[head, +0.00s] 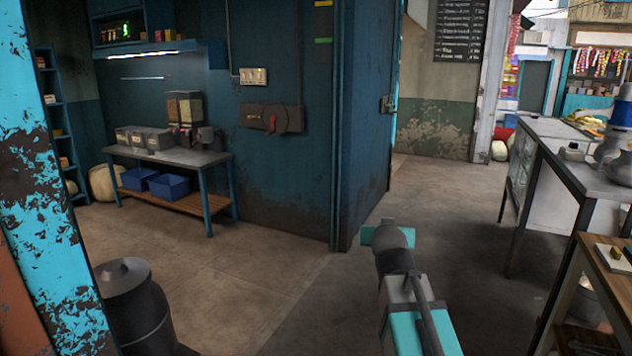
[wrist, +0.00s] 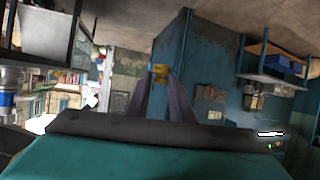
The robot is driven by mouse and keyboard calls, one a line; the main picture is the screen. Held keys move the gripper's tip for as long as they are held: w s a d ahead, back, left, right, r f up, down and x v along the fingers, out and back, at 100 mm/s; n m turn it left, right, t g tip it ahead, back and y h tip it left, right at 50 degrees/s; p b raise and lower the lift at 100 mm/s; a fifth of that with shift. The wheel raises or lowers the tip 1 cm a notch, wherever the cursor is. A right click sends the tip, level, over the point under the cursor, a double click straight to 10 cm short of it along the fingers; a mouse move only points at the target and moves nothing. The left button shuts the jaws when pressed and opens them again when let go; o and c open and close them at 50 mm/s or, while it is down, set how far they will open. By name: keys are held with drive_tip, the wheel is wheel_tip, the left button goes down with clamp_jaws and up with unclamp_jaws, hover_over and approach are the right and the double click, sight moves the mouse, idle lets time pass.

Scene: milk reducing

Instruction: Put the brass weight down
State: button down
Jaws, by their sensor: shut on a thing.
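The brass weight (wrist: 161,72) is a small yellow-gold piece at the tips of my gripper (wrist: 161,80) in the wrist view. The two purplish-grey fingers are shut on it and hold it in the air, with nothing directly under it that I can make out. The head view shows my arm pointing forward over the open floor, but the fingers and the weight are hidden behind my wrist there.
A wooden table (head: 622,268) with small items stands at the right edge, beside a long grey counter (head: 560,134). A metal bench (head: 172,158) with blue bins stands at the left wall. A dark milk can (head: 140,310) stands front left. The floor ahead is clear.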

drive_tip(key=w+r+y, duration=0.1)
drive_tip(key=a+r+n+y, duration=0.1)
drive_tip(key=w+a+r+n, duration=0.1)
drive_tip(key=r, duration=0.1)
drive_tip(key=shift+w+a+r+y, duration=0.1)
drive_tip(key=shift+w+y, duration=0.25)
drive_tip(key=shift+y, duration=0.05)
wheel_tip(320, 180, down, 7)
drive_tip(key=s, duration=0.2)
drive_tip(key=shift+s+r, duration=0.2)
drive_tip(key=shift+s, duration=0.15)
idle(0.5)
